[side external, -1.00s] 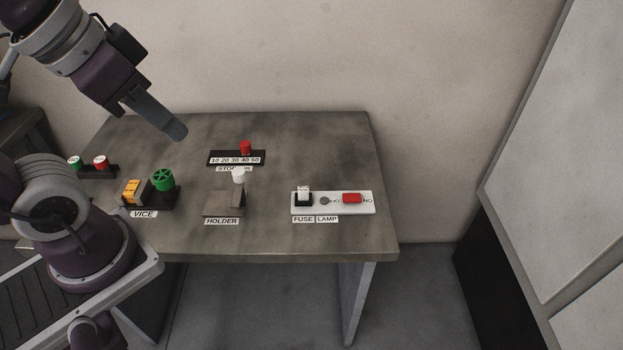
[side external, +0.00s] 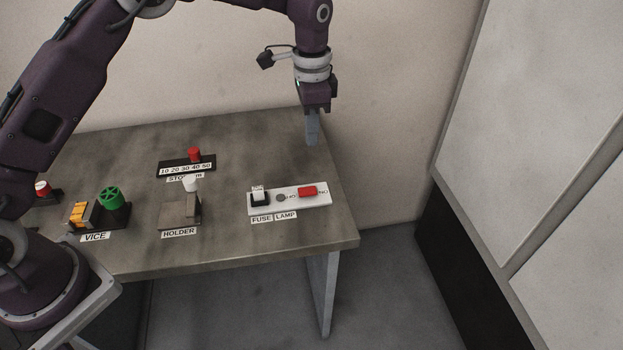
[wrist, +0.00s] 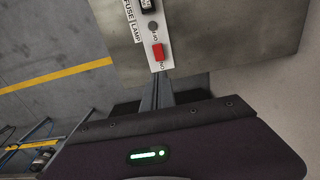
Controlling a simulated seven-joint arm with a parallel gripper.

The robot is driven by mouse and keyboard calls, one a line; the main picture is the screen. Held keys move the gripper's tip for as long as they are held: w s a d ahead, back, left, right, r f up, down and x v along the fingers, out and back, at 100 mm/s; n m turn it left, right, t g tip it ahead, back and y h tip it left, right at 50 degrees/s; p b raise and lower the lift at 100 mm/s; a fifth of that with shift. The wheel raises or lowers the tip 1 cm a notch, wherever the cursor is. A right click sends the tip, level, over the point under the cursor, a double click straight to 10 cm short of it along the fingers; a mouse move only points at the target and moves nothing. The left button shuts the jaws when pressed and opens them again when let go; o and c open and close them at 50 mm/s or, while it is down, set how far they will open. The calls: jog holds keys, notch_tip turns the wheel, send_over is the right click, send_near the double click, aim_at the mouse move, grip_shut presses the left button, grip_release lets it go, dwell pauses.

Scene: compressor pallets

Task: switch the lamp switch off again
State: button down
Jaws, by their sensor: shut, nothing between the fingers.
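The lamp switch is a red rocker (side external: 307,191) on a white panel (side external: 290,207) at the right of the table. In the wrist view the shut fingers (wrist: 158,90) show just below the panel's end.
A white and black fuse (side external: 259,195) stands at the panel's left end. The holder (side external: 180,212), the vice (side external: 98,213) and the stop scale with a red knob (side external: 194,155) lie further left. The table (side external: 240,239) is bare at its front right.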

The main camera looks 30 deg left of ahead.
aim_at(311, 190)
notch_tip(311, 190, down, 13)
jog(key=shift+f, duration=0.5)
jog(key=shift+f, duration=0.1)
dwell(0.3)
jog(key=shift+f, duration=0.25)
jog(key=shift+s, duration=0.15)
